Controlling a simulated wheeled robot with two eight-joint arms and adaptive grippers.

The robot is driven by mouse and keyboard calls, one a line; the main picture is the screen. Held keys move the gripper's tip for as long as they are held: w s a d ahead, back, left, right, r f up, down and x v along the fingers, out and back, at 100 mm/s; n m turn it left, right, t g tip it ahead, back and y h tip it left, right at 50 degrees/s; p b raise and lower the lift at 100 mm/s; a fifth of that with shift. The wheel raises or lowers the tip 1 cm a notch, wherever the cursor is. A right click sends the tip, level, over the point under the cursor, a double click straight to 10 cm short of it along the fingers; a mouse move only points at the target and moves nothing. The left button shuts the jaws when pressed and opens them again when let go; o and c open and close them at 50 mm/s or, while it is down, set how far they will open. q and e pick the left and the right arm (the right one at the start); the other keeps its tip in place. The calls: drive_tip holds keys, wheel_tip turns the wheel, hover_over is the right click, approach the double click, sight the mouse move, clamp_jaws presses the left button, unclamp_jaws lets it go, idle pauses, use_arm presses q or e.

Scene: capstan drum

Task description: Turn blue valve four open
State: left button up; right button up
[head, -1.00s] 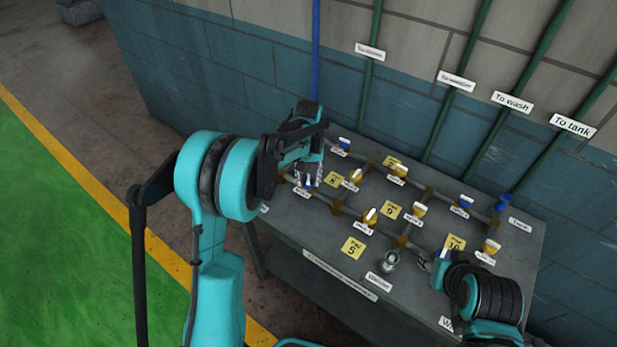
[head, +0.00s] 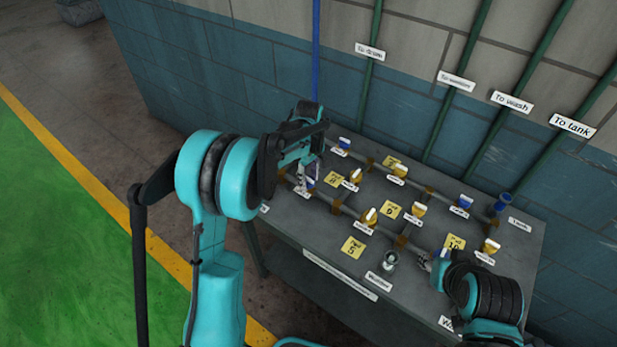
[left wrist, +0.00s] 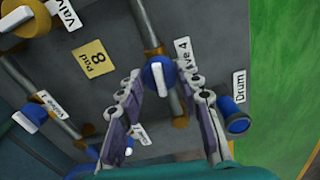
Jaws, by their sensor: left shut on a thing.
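Blue valve four (left wrist: 159,75) has a blue body and a white handle and sits on a grey pipe beside a label ending in "ve 4" in the left wrist view. The handle lies roughly along the pipe. My left gripper (left wrist: 164,79) has one finger on each side of the valve and is shut on it. In the head view the left gripper (head: 306,178) is over the front left of the bench, with the valve (head: 310,183) partly hidden by it. My right gripper (head: 425,261) is low over the bench's right front; its fingers are too small to read.
The grey bench (head: 290,238) carries pipes with several yellow and blue valves and yellow pad notes (head: 353,247). A metal cup-like part (head: 390,261) stands at the front. A blue drum fitting (left wrist: 234,115) is close to the left gripper's finger. The wall with green pipes (head: 450,95) stands behind.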

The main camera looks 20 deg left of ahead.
sight(308, 179)
use_arm(q)
drive_tip(key=shift+n, duration=0.6)
drive_tip(key=o, duration=1.2)
drive_tip(key=shift+c, duration=0.2)
wheel_tip(308, 179, up, 12)
